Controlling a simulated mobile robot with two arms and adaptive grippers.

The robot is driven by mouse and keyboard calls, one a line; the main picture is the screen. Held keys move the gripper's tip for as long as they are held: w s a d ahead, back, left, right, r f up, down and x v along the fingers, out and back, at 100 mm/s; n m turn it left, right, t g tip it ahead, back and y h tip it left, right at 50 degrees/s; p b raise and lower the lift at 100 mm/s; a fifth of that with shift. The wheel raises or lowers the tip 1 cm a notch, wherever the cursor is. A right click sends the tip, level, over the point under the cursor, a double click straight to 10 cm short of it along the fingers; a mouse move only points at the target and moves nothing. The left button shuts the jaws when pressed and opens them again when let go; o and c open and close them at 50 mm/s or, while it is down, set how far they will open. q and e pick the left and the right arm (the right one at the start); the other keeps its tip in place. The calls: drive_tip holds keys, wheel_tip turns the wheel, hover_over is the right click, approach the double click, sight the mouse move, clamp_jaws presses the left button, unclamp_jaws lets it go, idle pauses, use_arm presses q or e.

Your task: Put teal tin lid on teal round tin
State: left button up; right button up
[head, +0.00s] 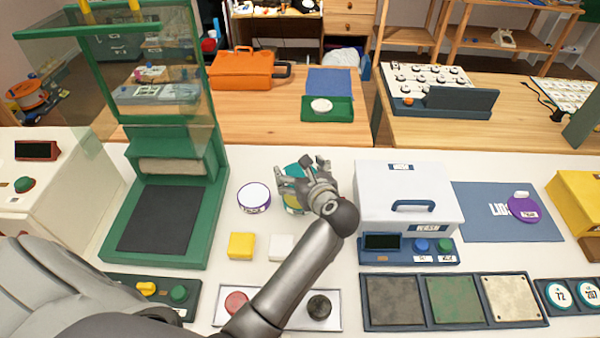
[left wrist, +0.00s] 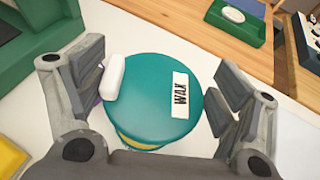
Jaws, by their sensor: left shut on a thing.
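The teal tin lid (left wrist: 150,103) is round, with a white WAX label and a white grip near its left edge in the left wrist view. It also shows as a teal patch in the head view (head: 295,170). My left gripper (head: 308,180) is shut on it, with fingers on both sides in the left wrist view (left wrist: 158,95). The teal round tin (head: 293,208) is beneath the gripper, mostly hidden; a yellowish edge (left wrist: 135,144) shows under the lid. I cannot tell whether the lid touches the tin. My right gripper is not in view.
A purple tin (head: 254,197) stands left of the gripper. Yellow (head: 241,246) and white (head: 281,247) blocks lie in front. A white box (head: 405,190) stands close on the right. The blue lid mat (head: 480,222) holds a purple lid (head: 523,209). A green press (head: 195,215) stands left.

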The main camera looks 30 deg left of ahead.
use_arm(q)
drive_tip(key=shift+f+b, duration=2.05)
drive_tip(key=shift+f, duration=1)
drive_tip(key=shift+f+b, duration=0.55)
drive_tip(key=shift+f, duration=0.05)
drive_tip(key=o, duration=0.8)
